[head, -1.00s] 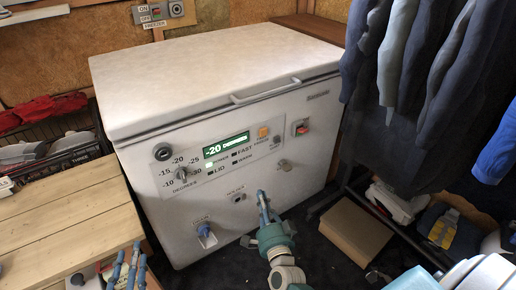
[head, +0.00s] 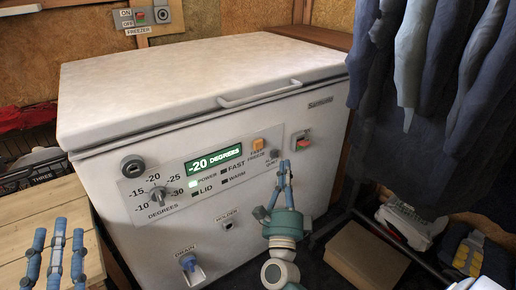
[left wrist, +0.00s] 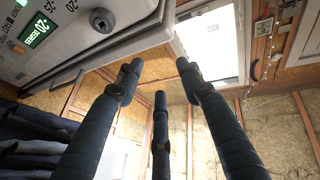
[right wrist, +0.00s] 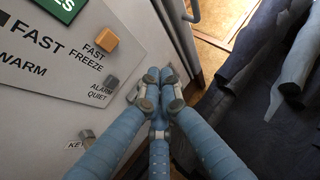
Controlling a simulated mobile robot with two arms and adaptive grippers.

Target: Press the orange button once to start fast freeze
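The orange button (head: 258,145) is a small square on the control panel of the white chest freezer (head: 200,75), above the "FAST FREEZE" label. In the right wrist view the orange button (right wrist: 107,40) sits up and to the left of my right gripper (right wrist: 158,85). My right gripper (head: 284,168) has its fingers drawn together, empty, in front of the freezer's front face, to the right of and slightly below the button, apart from it. My left gripper (head: 57,235) is at the lower left with its fingers spread and empty; it also shows in the left wrist view (left wrist: 155,80).
The green display (head: 214,160) reads -20 degrees. A grey alarm button (head: 274,154) and a red switch (head: 302,142) are near the right gripper. Dark clothes (head: 430,100) hang on the right. A wooden bench (head: 25,200) is at the left, and a cardboard box (head: 365,255) is on the floor.

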